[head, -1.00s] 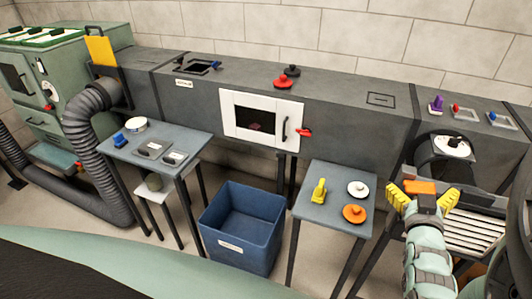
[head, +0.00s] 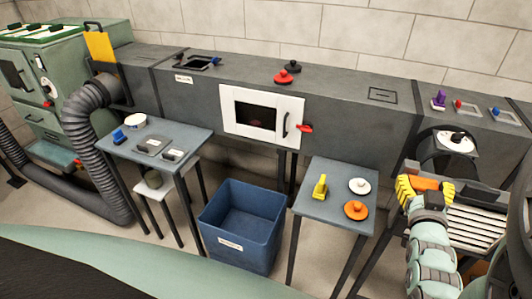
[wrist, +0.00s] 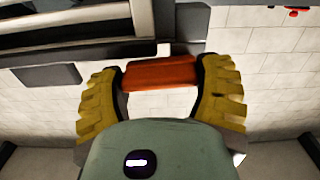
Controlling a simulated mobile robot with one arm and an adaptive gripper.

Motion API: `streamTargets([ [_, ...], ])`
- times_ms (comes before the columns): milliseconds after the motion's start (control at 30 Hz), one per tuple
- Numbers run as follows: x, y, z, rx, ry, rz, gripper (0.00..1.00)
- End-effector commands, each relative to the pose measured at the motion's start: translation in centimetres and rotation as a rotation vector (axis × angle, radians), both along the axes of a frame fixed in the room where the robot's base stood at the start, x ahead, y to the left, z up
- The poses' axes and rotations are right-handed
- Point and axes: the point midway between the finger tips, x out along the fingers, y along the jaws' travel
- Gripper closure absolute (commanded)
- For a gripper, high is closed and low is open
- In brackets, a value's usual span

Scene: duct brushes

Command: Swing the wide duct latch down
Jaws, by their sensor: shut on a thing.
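My gripper (head: 429,189) is at the right of the head view, by the right end of the duct. Its yellow ridged fingers are shut on an orange bar (head: 431,183), which I take for the wide duct latch. In the wrist view my gripper (wrist: 161,75) has one finger at each end of the bar (wrist: 160,74), and the bar spans the gap crosswise. Where the bar joins the duct is hidden by the fingers and hand. The grey duct (head: 352,120) runs along the wall.
A slatted grey rack (head: 478,228) is just right of my gripper. A small table (head: 335,212) with a yellow piece, a white disc and an orange disc stands to its left. A white-framed door (head: 262,119) with a red latch (head: 306,128) and a blue bin (head: 243,218) are farther left.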

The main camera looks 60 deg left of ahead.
Motion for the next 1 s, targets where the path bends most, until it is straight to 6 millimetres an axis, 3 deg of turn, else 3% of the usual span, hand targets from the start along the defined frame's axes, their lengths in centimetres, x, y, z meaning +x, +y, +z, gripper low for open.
streamTargets([
  [433, 0.06, -0.14, -0.41, 0.091, 0.066, -0.003, 0.67],
  [467, 0.06, -0.14, -0.42, 0.09, 0.065, -0.003, 0.28],
  [500, 0.06, -0.14, -0.41, 0.09, 0.064, -0.003, 0.24],
  [733, 0.06, -0.11, -0.36, 0.089, 0.063, -0.002, 0.0],
  [1000, 0.0, -0.14, -0.34, 0.089, 0.061, -0.002, 0.0],
])
